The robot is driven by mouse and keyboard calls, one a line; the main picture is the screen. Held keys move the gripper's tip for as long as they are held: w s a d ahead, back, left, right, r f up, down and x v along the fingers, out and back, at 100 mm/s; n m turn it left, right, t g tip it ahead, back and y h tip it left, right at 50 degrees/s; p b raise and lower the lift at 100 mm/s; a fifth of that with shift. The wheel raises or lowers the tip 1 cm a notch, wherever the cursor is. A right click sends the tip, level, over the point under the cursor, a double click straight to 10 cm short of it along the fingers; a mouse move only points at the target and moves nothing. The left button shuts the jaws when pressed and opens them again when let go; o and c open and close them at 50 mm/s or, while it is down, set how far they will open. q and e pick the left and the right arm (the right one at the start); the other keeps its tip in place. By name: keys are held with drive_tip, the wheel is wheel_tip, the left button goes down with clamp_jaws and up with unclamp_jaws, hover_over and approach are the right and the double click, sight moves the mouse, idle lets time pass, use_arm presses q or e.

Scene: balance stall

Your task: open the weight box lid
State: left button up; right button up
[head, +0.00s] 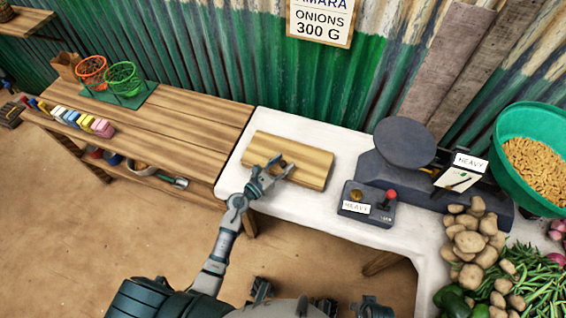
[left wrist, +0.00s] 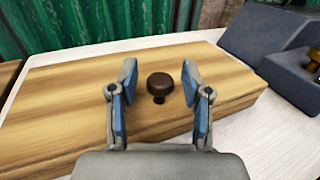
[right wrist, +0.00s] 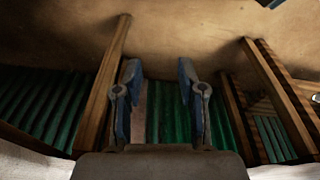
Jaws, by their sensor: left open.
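The weight box (head: 313,154) is a low wooden box on the white table, with its flat lid lying shut. In the left wrist view, the lid (left wrist: 75,90) fills the middle, with a dark brown round knob (left wrist: 160,84) standing on it. My left gripper (head: 273,170) is open over the lid. In its wrist view, its blue-padded fingers (left wrist: 158,72) stand on either side of the knob, with a gap on both sides. My right gripper (right wrist: 160,75) is open and empty, with its fingers apart, away from the box.
Right of the box are a control box (head: 367,211) with a red-knobbed lever and a dark scale (head: 404,142). Potatoes (head: 470,240), beans and a green basin (head: 530,125) fill the right. A wooden bench (head: 180,120) with baskets adjoins at left.

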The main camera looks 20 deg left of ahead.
use_arm(q)
clamp_jaws()
drive_tip(key=shift+w+r, duration=0.1)
idle(0.3)
